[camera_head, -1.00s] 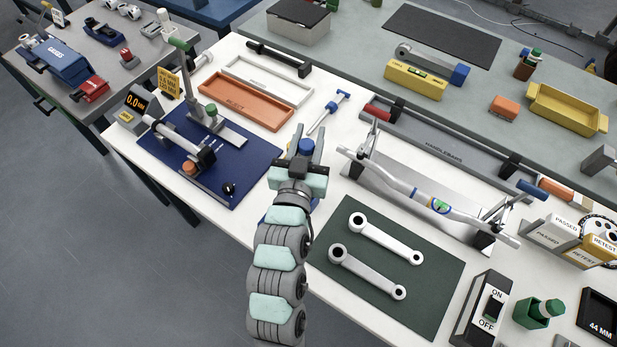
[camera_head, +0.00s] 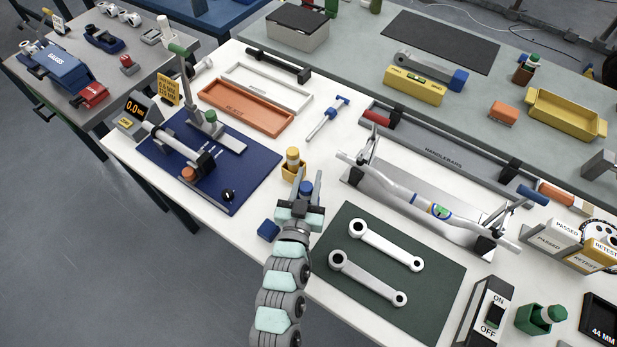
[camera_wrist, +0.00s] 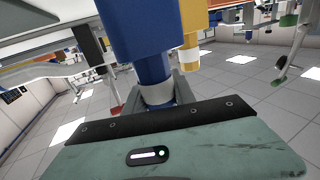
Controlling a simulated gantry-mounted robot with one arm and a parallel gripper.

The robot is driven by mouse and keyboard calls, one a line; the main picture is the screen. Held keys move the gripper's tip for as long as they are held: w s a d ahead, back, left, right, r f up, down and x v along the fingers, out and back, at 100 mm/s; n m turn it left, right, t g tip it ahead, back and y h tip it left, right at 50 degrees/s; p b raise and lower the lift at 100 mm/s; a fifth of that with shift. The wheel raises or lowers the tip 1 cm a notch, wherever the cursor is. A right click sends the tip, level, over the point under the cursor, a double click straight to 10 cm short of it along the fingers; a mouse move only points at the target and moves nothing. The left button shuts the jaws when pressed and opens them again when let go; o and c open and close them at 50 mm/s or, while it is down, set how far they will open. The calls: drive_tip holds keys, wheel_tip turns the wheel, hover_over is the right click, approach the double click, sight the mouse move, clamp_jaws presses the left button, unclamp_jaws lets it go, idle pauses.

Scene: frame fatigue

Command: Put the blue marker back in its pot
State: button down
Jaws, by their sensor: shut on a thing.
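The blue marker (camera_head: 306,188) is upright between the fingers of my gripper (camera_head: 309,192), which is shut on it. The blue pot (camera_head: 268,230) stands on the white table near its front edge, to the left of my gripper and a little nearer the front. In the wrist view, the marker's blue shaft and pale band (camera_wrist: 156,80) show between the fingers, with a wide blue block, apparently the pot (camera_wrist: 145,28), in front of its other end. The marker's lower end is hidden in both views.
A yellow pot with a yellow marker (camera_head: 293,160) stands just behind my gripper. A dark green mat (camera_head: 420,300) with two cranks lies to the right. A blue gauge base (camera_head: 250,175) is to the left. A handlebar fixture (camera_head: 430,205) stands at the back right.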

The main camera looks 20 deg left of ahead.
drive_tip(key=shift+f, duration=0.2)
drive_tip(key=c, duration=1)
unclamp_jaws()
drive_tip(key=shift+r, duration=0.1)
drive_tip(key=shift+c, duration=0.2)
drive_tip(key=v, duration=1.1)
drive_tip(key=shift+d+r, duration=0.15)
drive_tip(key=shift+d, duration=0.1)
drive_tip(key=shift+w, duration=0.2)
